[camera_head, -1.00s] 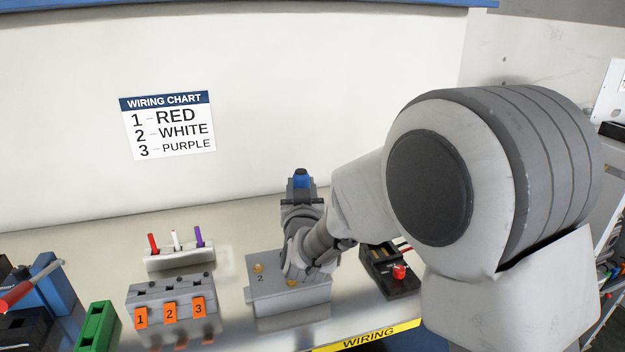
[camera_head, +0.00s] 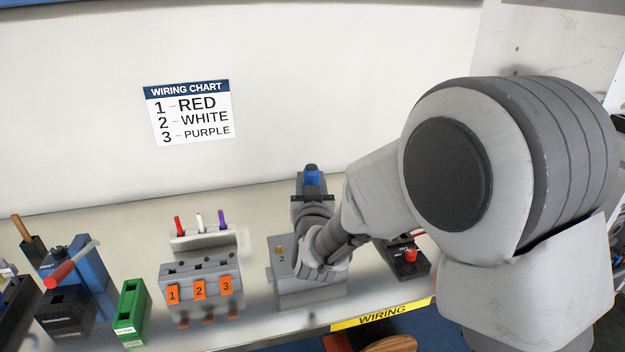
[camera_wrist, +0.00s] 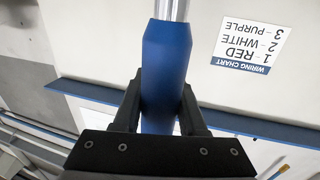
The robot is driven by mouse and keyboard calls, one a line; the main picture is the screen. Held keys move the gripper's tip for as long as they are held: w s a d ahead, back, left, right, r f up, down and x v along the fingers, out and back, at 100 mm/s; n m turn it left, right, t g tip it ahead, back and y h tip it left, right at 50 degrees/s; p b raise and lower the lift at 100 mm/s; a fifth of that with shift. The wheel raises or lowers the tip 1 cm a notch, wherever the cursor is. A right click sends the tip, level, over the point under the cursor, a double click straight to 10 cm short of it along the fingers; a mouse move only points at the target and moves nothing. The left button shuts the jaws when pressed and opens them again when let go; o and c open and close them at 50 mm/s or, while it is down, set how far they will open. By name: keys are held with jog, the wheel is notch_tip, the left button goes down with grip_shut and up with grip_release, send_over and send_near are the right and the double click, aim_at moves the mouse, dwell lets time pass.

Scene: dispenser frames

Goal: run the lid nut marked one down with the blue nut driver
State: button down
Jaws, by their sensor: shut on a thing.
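My gripper (camera_head: 312,188) is shut on the blue nut driver (camera_head: 312,178), raised in front of the wall behind the grey lidded box. In the wrist view the blue handle (camera_wrist: 166,75) sits between the two dark fingers, and its metal shaft (camera_wrist: 172,8) runs out of the top of the picture. The driver's tip is not visible. The grey box (camera_head: 310,288) stands on the bench below my wrist. A brass lid nut (camera_head: 279,249) marked 2 shows on its left. My arm hides the rest of the lid, and no nut marked one shows.
Left of the box are a grey terminal block (camera_head: 203,270) with orange levers, a wire holder (camera_head: 200,240), a green block (camera_head: 131,308) and a black holder (camera_head: 65,315). A black box with a red button (camera_head: 410,255) is at right. A wiring chart (camera_head: 190,113) hangs behind.

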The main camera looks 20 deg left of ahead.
jog(key=shift+b, duration=0.55)
notch_tip(320, 180, down, 5)
jog(key=b, duration=0.6)
jog(key=shift+f, duration=0.2)
jog(key=shift+b, duration=0.85)
dwell(0.5)
jog(key=shift+d+f+b, duration=0.15)
jog(key=shift+f+b, duration=0.5)
jog(key=shift+f, duration=0.05)
dwell(2.3)
jog(key=shift+s+r, duration=0.1)
dwell(1.0)
jog(key=shift+r+p, duration=1.3)
jog(key=shift+r, duration=1.45)
